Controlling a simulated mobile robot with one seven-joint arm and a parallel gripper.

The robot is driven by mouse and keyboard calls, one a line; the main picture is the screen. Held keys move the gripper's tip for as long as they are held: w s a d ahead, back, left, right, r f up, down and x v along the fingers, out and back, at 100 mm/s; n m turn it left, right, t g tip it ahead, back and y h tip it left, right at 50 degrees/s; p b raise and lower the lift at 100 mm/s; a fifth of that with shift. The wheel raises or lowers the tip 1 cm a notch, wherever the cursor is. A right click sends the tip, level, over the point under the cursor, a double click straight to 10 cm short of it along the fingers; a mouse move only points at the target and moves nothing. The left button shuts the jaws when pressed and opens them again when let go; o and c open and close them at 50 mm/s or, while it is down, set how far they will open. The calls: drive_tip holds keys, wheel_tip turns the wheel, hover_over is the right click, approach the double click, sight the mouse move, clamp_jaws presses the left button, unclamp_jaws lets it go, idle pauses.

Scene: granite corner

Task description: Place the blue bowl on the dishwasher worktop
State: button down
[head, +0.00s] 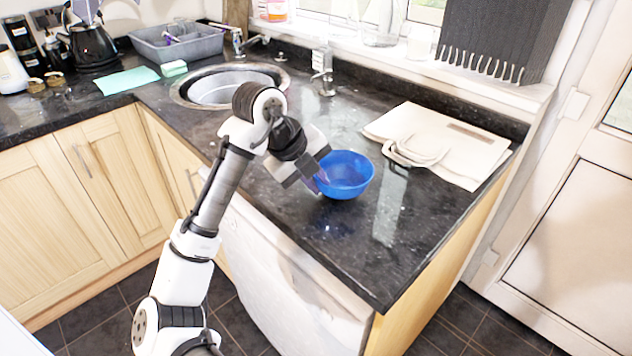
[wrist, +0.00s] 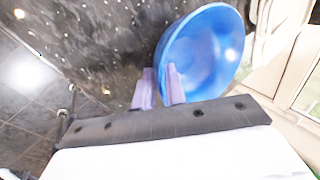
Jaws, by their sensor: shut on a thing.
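The blue bowl (head: 346,176) is upright over the dark granite worktop (head: 388,240), above the white dishwasher front (head: 285,285). My gripper (head: 316,186) is at the bowl's left side, shut on its rim. In the wrist view the two pale purple fingers (wrist: 158,88) pinch the near wall of the bowl (wrist: 205,52), one finger inside and one outside. The bowl is empty. I cannot tell whether its base touches the worktop or hangs slightly above it.
A cream bag (head: 440,142) lies flat on the worktop behind the bowl to the right. A round sink (head: 230,86) with a tap (head: 323,70) is at the back left. The worktop in front of the bowl is clear up to its corner.

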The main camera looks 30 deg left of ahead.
drive_tip(key=shift+f, duration=0.5)
drive_tip(key=shift+f, duration=0.2)
drive_tip(key=c, duration=1.5)
unclamp_jaws()
drive_tip(key=shift+o, duration=0.2)
drive_tip(key=shift+r, duration=0.1)
